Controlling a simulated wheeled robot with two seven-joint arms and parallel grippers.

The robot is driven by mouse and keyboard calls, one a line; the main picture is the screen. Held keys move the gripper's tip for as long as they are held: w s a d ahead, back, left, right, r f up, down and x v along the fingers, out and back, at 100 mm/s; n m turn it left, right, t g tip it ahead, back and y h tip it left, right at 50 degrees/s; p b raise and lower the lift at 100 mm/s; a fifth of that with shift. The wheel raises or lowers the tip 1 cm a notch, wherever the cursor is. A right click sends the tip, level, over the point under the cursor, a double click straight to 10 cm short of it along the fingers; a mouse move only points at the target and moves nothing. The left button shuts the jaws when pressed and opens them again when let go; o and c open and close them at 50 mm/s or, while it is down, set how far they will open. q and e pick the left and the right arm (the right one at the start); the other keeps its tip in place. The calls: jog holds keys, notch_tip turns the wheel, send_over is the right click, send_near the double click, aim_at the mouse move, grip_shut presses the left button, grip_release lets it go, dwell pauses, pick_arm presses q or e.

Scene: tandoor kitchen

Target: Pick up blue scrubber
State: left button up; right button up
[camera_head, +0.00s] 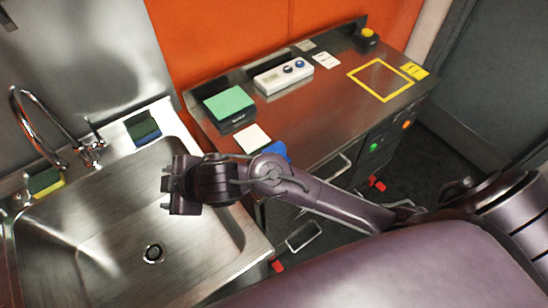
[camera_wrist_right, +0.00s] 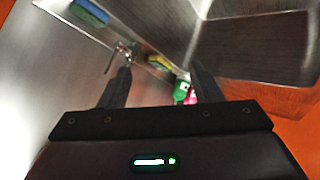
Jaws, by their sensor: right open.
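A dark blue and green scrubber (camera_head: 143,131) sits on the ledge at the back of the steel sink (camera_head: 110,215). In the right wrist view the blue scrubber (camera_wrist_right: 90,12) shows at the top left. My right gripper (camera_head: 170,187) is open and empty over the right part of the sink, in front of the scrubber and apart from it. In the wrist view nothing is held between its fingers (camera_wrist_right: 160,82). My left gripper is not in view.
A tap (camera_head: 88,152) stands left of the scrubber, with a yellow-green sponge (camera_head: 45,182) farther left. The counter on the right holds a green block (camera_head: 228,102), a white control box (camera_head: 283,76) and a blue item (camera_head: 277,149) partly behind my arm.

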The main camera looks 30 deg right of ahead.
notch_tip(320, 180, down, 2)
jog(key=a+n+g, duration=0.2)
jog(key=n, duration=0.2)
jog(key=n+g+h, duration=0.1)
jog(key=g+h, duration=0.5)
send_over(274, 148)
jog(key=f, duration=0.3)
jog(key=shift+a, duration=0.35)
jog(key=f, duration=0.2)
jog(key=f+b, duration=0.1)
jog(key=f, duration=0.3)
jog(key=shift+s+d+f, duration=0.15)
jog(key=shift+d+f, duration=0.1)
jog(key=shift+f, duration=0.05)
jog(key=shift+f+b, duration=0.35)
jog(key=shift+f, duration=0.15)
jog(key=c, duration=1.1)
jog(key=shift+r, duration=0.1)
